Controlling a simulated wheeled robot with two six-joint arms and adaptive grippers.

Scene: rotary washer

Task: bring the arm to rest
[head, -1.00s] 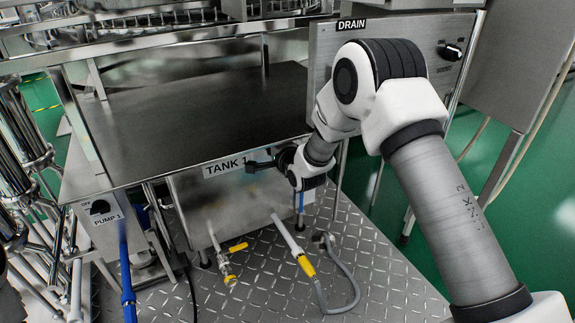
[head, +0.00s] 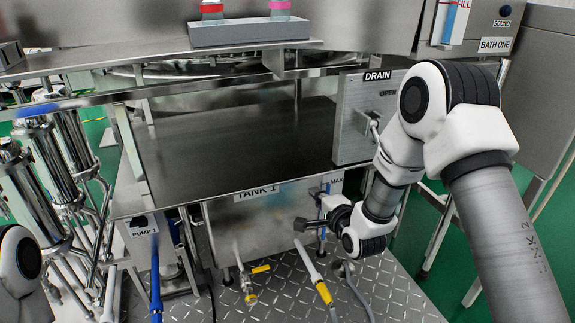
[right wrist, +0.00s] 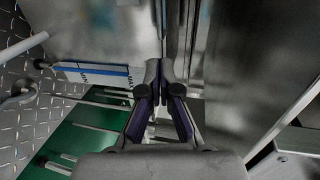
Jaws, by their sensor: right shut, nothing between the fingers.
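My right arm comes in from the right in the head view, bent at the elbow and pointing down. Its gripper (head: 310,226) is small and dark there, in front of the tank (head: 262,235) and below the drain panel (head: 352,145). In the right wrist view the fingers of the right gripper (right wrist: 160,82) are together with nothing between them. They point toward a gap between metal surfaces; I cannot tell whether they touch anything. Part of my left arm (head: 20,262) shows at the left edge of the head view; its gripper is out of the picture.
A yellow-handled valve (head: 250,272) and a hose with a yellow fitting (head: 323,292) stand near the right gripper, above the tread-plate floor (head: 385,295). Steel pipes and cylinders (head: 55,165) crowd the left. Green floor (head: 425,225) shows at right.

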